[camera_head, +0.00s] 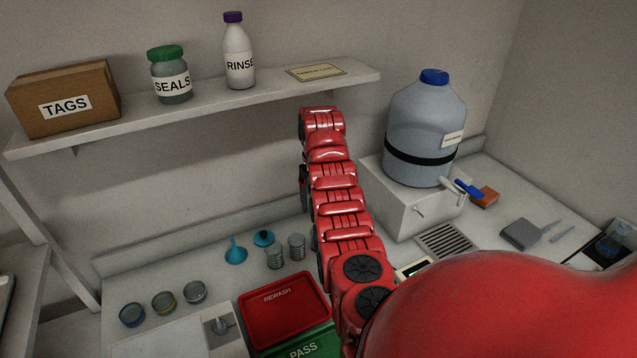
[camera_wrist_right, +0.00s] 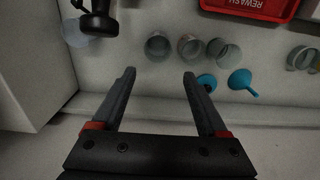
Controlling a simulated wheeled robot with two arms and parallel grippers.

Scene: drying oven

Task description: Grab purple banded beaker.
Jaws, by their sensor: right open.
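Two clear glass beakers (camera_head: 275,257) (camera_head: 297,245) stand on the bench beside my red right arm in the head view. The right wrist view shows three glass beakers in a row: one (camera_wrist_right: 158,46), a middle one (camera_wrist_right: 190,47) and one near the blue items (camera_wrist_right: 216,48). No purple band is clear on any of them in this dim light. My right gripper (camera_wrist_right: 157,82) is open and empty, with the first beaker beyond and between its fingertips, apart from them. The head view does not show its fingers. My left gripper is not in view.
A blue funnel (camera_head: 236,252) and a round blue item (camera_head: 263,238) lie beside the beakers. A red REWASH tray (camera_head: 284,300) is in front. A white block (camera_head: 392,203) bearing a large jug (camera_head: 425,130) stands right of my arm. A shelf (camera_head: 205,107) overhangs the back.

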